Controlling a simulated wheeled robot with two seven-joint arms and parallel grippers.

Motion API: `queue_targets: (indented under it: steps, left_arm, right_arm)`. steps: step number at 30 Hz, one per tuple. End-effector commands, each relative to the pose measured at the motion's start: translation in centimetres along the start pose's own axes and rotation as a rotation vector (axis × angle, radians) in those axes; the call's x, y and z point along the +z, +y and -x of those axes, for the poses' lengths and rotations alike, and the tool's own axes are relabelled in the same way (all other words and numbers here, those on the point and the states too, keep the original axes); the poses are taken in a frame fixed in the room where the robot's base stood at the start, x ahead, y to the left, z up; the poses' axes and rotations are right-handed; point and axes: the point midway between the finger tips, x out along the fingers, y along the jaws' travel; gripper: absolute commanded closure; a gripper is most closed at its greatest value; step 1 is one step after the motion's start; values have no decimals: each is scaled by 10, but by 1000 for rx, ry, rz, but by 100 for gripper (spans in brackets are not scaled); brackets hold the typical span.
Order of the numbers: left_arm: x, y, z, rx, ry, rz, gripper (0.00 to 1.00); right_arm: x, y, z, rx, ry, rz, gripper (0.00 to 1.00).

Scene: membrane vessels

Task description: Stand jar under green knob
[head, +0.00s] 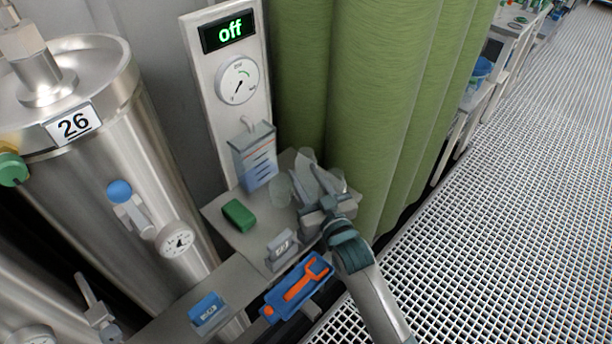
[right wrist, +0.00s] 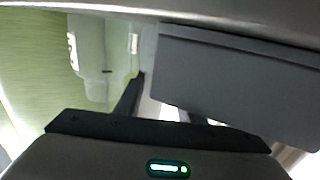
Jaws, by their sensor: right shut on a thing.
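The green knob (head: 13,169) is at the far left of the head view, on the side of the steel vessel marked 26. My right gripper (head: 318,192) is at the small grey shelf by the green columns, far to the right of the knob. It is shut on a clear jar (head: 306,162), partly hidden by the fingers. In the right wrist view, a pale see-through jar (right wrist: 103,60) shows beyond the fingers. Whether its base touches the shelf I cannot tell. My left gripper is not in view.
The shelf (head: 222,214) carries a green block (head: 239,215) and a blue-grey box (head: 254,157). A clear round piece (head: 280,190) is beside the gripper. A blue tray (head: 279,302) holds an orange tool. The vessel also has a blue knob (head: 119,191) and a gauge (head: 176,240).

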Motion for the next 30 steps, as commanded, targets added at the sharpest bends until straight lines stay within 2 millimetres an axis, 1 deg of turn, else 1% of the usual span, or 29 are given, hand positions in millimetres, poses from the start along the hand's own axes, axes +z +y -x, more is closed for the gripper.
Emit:
queue_targets:
  steps: [6,7,11,20,21,26,30]
  left_arm:
    - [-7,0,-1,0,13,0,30]
    - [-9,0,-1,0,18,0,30]
    - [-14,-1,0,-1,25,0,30]
    - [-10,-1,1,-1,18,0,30]
    - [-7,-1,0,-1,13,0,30]
    - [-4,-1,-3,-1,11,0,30]
    - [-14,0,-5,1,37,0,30]
  right_arm:
    - [3,0,0,0,0,0,87]
    - [3,0,0,0,0,0,57]
    - [2,0,0,0,0,0,57]
    - [-1,0,0,0,1,0,57]
    - [-1,0,1,0,0,0,57]
    - [1,0,17,0,0,1,57]
    - [2,0,39,0,-1,0,57]
